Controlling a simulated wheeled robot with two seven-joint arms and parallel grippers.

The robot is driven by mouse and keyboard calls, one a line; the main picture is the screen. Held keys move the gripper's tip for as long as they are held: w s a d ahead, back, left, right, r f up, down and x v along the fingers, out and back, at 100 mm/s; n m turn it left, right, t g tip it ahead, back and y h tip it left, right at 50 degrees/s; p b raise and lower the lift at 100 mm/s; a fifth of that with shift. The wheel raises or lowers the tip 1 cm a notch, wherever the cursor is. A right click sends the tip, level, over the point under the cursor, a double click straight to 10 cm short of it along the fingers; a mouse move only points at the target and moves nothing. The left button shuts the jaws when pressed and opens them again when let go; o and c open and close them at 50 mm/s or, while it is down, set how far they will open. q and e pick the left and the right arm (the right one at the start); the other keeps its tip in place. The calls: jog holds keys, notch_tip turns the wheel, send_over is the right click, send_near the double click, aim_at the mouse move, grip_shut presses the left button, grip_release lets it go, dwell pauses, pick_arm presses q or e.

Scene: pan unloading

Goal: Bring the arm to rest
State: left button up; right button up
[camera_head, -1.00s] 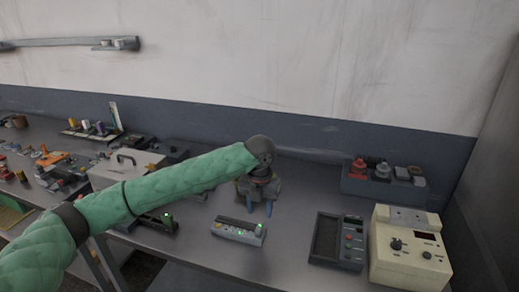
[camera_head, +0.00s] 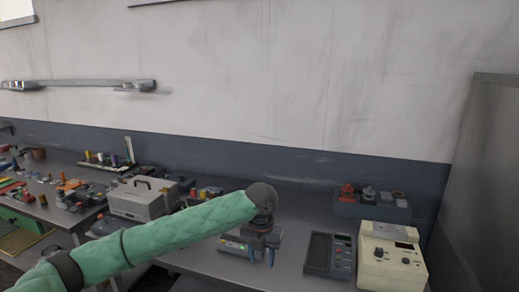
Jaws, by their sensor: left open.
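My left arm, in a green quilted sleeve, reaches in from the lower left of the head view. Its gripper (camera_head: 261,257) points down over the dark grey bench (camera_head: 205,258), with two bluish fingers apart and nothing seen between them. A small grey device with a green light (camera_head: 232,247) lies at the gripper's left and is partly hidden by it. Whether the fingers touch it I cannot tell. My right gripper is not in view.
Right of the gripper are a dark handheld device (camera_head: 328,255) and a cream instrument box (camera_head: 391,254). A grey bin of parts (camera_head: 372,207) stands behind them. A grey case with a handle (camera_head: 141,199) and cluttered small parts are at left. A wall rail (camera_head: 80,84) hangs above.

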pick_arm(q)
jog(key=s+d+f+n+t+h, duration=0.1)
jog(key=s+d+f+n+h, duration=0.1)
jog(key=s+f+n, duration=0.55)
jog(key=s+d+f+n+t+h, duration=0.1)
jog(key=s+d+f+n+h, duration=0.15)
jog(key=s+f+n, duration=0.45)
jog(key=s+a+f+n+y, duration=0.1)
jog(key=s+a+f+n, duration=0.2)
jog(key=s+a+n, duration=0.5)
jog(key=s+a+f+n+t+y, duration=0.15)
jog(key=s+a+f+n, duration=0.25)
jog(key=s+a+n, duration=0.45)
jog(key=s+a+f+n+y, duration=0.25)
jog(key=s+a+n, duration=0.3)
jog(key=a, duration=0.45)
jog(key=s+d+f+g, duration=0.1)
jog(key=s+f, duration=0.1)
jog(key=f, duration=1.8)
jog(key=s+d+f+g, duration=0.1)
jog(key=s+d+f, duration=0.1)
jog(key=f, duration=1.9)
jog(key=shift+s+d+n+h, duration=0.15)
jog(key=shift+s+n+h, duration=0.15)
jog(key=shift+n+h, duration=0.15)
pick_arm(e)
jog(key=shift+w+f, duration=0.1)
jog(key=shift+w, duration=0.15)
